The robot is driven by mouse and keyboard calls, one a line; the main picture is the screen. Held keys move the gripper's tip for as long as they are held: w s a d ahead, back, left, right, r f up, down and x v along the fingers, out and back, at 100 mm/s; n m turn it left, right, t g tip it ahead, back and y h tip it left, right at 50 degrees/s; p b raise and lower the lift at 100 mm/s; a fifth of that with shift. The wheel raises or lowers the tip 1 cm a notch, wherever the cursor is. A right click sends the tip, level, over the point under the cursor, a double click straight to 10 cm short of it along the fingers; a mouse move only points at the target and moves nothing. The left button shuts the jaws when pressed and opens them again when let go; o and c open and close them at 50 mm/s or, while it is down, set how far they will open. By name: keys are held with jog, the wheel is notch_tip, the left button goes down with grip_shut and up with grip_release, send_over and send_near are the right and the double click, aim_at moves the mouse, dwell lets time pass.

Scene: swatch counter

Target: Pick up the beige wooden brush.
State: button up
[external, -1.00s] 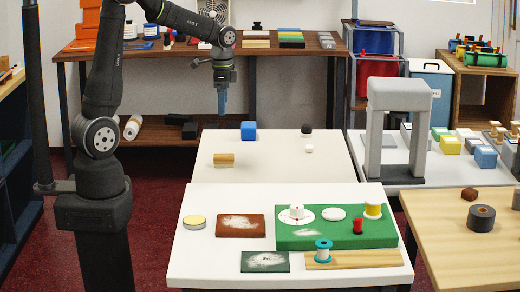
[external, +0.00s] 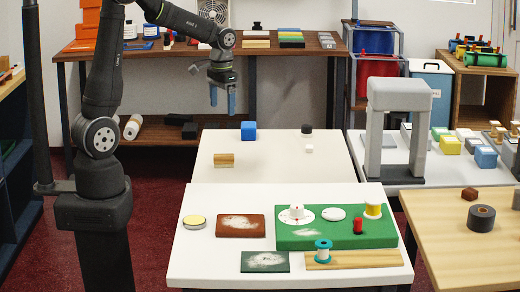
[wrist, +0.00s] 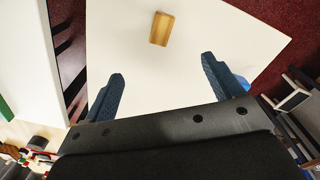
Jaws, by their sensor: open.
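The beige wooden brush (external: 224,160) lies on the left part of the far white table. It also shows in the wrist view (wrist: 161,29) as a small wooden block near the top, ahead of the fingertips and apart from them. My gripper (external: 222,110) hangs above the table's far side, fingers pointing down, well above the brush. In the wrist view its two blue fingers (wrist: 158,72) stand wide apart with nothing between them but bare white tabletop.
A blue cube (external: 248,131) stands behind and right of the brush. A black piece (external: 307,129) and a small white piece (external: 309,149) are farther right. The tabletop (external: 270,170) around the brush is clear. A grey arch (external: 398,95) stands to the right.

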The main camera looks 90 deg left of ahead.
jog(key=n, duration=1.2)
send_over(224, 156)
jog(key=f, duration=0.8)
jog(key=d+f, duration=0.1)
jog(key=f, duration=0.3)
jog(key=shift+s+f, duration=0.2)
jog(key=shift+f, duration=0.2)
jog(key=f, duration=0.2)
jog(key=a+f, duration=0.1)
jog(key=f, duration=0.1)
jog(key=shift+w+a+f, duration=0.1)
jog(key=shift+w+f, duration=0.05)
jog(key=shift+f, duration=0.5)
jog(key=c, duration=1.1)
jog(key=shift+o, duration=0.2)
